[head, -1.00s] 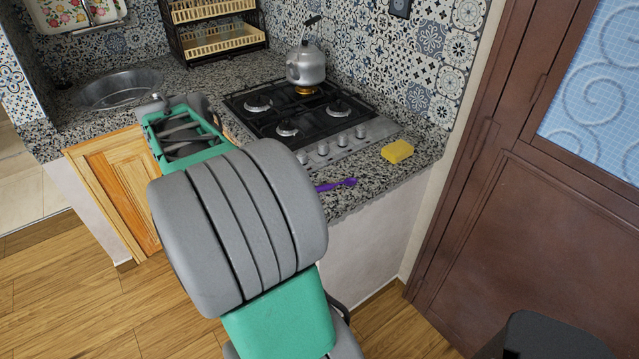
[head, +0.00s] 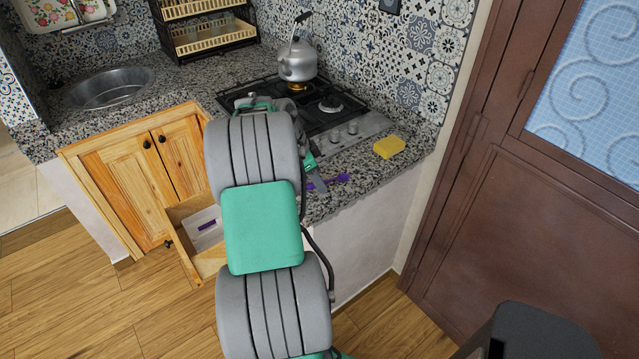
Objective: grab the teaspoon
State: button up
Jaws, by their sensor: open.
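A purple teaspoon (head: 342,178) lies on the granite counter near its front edge, in front of the stove and left of the yellow sponge. My gripper (head: 319,184) is open and sits low over the counter at the spoon's left part. A grey finger crosses in front of the spoon, with purple showing on both sides of it. My arm hides most of the gripper, so I cannot tell whether the spoon lies between the fingers or whether they touch it.
A yellow sponge (head: 389,147) lies right of the spoon. The stove (head: 352,135) with a kettle (head: 298,62) is behind. An open drawer (head: 184,252) with a purple item (head: 207,224) inside juts out below the counter. A brown door (head: 500,210) stands right.

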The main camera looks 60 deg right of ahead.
jog(key=shift+c, duration=0.5)
grip_shut()
